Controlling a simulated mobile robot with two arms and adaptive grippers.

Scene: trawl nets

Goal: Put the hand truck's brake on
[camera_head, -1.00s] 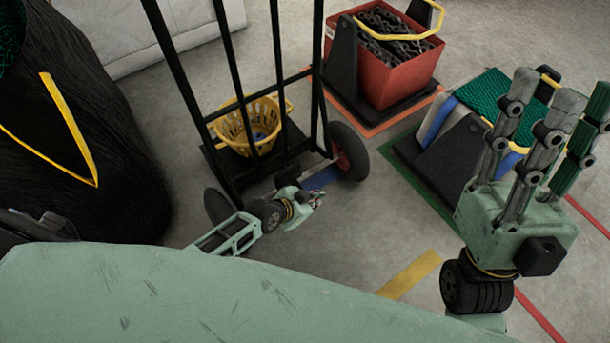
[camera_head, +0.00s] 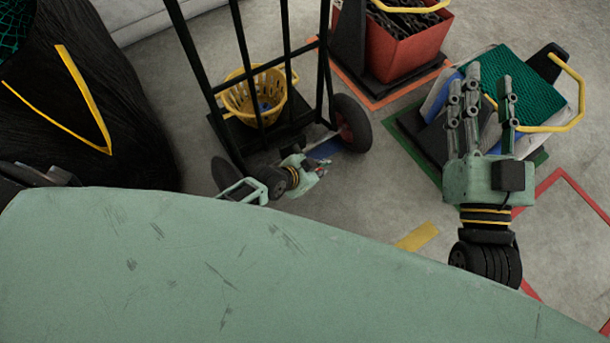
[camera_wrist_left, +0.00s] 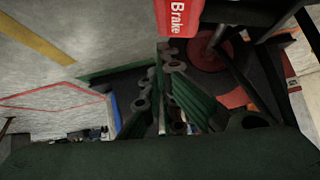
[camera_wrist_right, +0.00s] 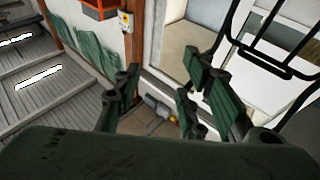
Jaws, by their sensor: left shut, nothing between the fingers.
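The black hand truck (camera_head: 240,72) stands upright left of centre in the head view, with a dark wheel (camera_head: 352,124) at its right. In the left wrist view a red brake pedal (camera_wrist_left: 178,16) lettered "Brake" shows at the top edge, just beyond my fingertips. My left gripper (camera_head: 322,168) is low by the truck's axle, shut and empty; its fingers also show in the left wrist view (camera_wrist_left: 170,62). I cannot tell whether they touch the pedal. My right gripper (camera_head: 483,92) is raised at the right, open and empty, away from the truck.
A yellow basket (camera_head: 240,98) rests at the truck's base. A red crate of chain (camera_head: 405,50) stands behind right. A stack with green netting (camera_head: 520,85) is near my right gripper. A black bristly pile (camera_head: 120,140) fills the left. Bare floor lies right of the wheel.

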